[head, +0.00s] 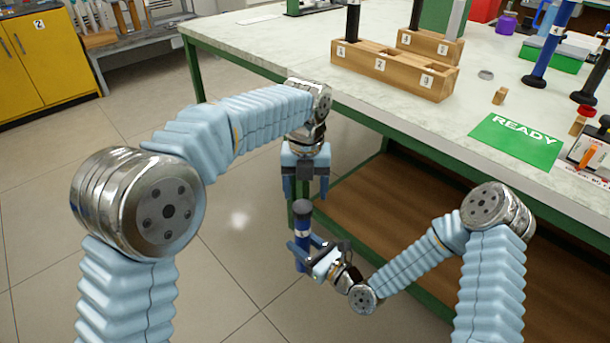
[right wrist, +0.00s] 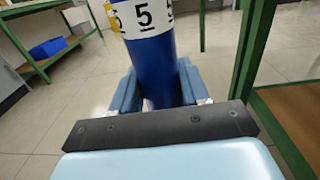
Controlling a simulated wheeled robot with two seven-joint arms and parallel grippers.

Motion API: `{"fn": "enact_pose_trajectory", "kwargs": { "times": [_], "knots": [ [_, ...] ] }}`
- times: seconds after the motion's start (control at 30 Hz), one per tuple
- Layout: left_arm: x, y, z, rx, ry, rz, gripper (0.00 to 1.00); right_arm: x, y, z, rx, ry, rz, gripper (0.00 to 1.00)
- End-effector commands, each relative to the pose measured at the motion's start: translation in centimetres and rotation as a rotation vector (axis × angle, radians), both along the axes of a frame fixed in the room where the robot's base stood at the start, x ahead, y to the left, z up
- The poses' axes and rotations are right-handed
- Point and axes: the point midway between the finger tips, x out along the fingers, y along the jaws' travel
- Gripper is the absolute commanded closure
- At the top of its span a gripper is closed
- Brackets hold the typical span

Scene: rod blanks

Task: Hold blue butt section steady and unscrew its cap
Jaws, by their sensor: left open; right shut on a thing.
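The blue butt section (head: 302,252) stands upright in front of the bench, with a white band and a dark cap (head: 302,208) at its top. My right gripper (head: 303,256) is shut on its blue body. In the right wrist view the blue tube (right wrist: 168,72) sits between both fingers, below a white label marked 5; the cap is out of that view. My left gripper (head: 306,192) points down just above the cap, its two fingers apart with nothing between them. Whether the fingertips reach the cap's top edge is hard to tell.
The bench (head: 270,48) stands behind and right of my grippers, with its green edge and lower shelf (head: 400,215) close by. On it are wooden blocks with numbered slots (head: 390,68), a green READY mat (head: 515,143) and another blue rod (head: 552,40). Open floor lies left.

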Motion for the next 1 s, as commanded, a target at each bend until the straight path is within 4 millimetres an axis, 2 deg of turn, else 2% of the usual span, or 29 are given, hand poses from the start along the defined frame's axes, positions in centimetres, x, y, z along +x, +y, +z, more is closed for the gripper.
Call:
{"fn": "enact_pose_trajectory", "kwargs": {
  "times": [0.1,0.23,0.6,0.9,0.97,1.0],
  "knots": [
    [-0.1,0.0,-2.0,0.001,0.003,0.001,0.3,0.0,0.0,0.0,0.001,-0.001,0.0,1.0],
    [0.0,0.0,-3.4,0.001,0.002,0.002,0.3,0.0,0.0,0.0,0.001,-0.001,0.0,1.0],
    [0.0,0.0,-4.1,-0.001,0.0,0.003,0.32,0.0,0.0,0.0,0.001,-0.001,0.0,1.0],
    [-0.1,-0.1,-4.1,-0.004,0.0,0.001,0.78,0.0,0.1,0.0,-0.001,-0.001,0.002,1.0],
    [-0.1,-0.2,-4.1,-0.004,0.0,0.001,0.87,0.0,0.1,0.0,-0.001,-0.001,0.003,1.0],
    [-0.1,-0.2,-4.1,-0.005,0.001,0.001,0.88,0.0,0.1,0.1,-0.001,-0.001,0.004,1.0]
  ]
}}
